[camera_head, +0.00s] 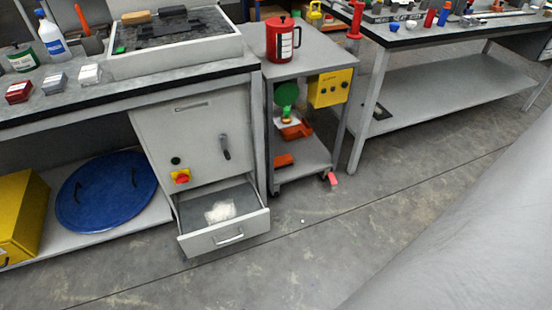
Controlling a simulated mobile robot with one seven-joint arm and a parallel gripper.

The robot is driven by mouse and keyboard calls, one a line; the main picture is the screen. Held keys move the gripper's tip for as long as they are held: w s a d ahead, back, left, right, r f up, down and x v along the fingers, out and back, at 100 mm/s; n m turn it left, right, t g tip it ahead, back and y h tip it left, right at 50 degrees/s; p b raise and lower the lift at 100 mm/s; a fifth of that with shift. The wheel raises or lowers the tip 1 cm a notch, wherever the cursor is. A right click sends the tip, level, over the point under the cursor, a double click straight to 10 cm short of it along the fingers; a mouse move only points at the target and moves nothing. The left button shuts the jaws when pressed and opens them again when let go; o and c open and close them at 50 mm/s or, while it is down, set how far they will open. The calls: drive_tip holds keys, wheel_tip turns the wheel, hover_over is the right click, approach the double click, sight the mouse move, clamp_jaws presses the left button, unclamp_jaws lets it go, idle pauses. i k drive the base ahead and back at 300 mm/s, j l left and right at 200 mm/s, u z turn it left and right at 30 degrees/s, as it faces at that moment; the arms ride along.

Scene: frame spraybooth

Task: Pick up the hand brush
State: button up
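A tan block-shaped item (136,17), which looks like the wooden back of a hand brush, lies at the back left of a light-framed tray (228,47) on the left bench. A dark item (172,10) of similar shape lies beside it to the right. I cannot tell for certain which of the two is the hand brush, as both are small and bristles do not show clearly. My gripper is not in view, so its hold and its distance from them do not show.
An open drawer (224,238) juts out below the left bench, with something white inside. A grey cart (322,58) with a red canister (282,40) stands beside it. Another workbench (450,88) is at the back right.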

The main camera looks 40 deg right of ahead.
sight(281, 162)
drive_tip(key=i+l+u, duration=0.15)
drive_tip(key=l, duration=0.9)
drive_tip(key=l+u, duration=0.15)
drive_tip(key=l, duration=1.9)
drive_tip(key=i+l, duration=0.1)
drive_tip(key=l, duration=0.9)
drive_tip(key=i+l, duration=0.65)
drive_tip(key=i, duration=0.3)
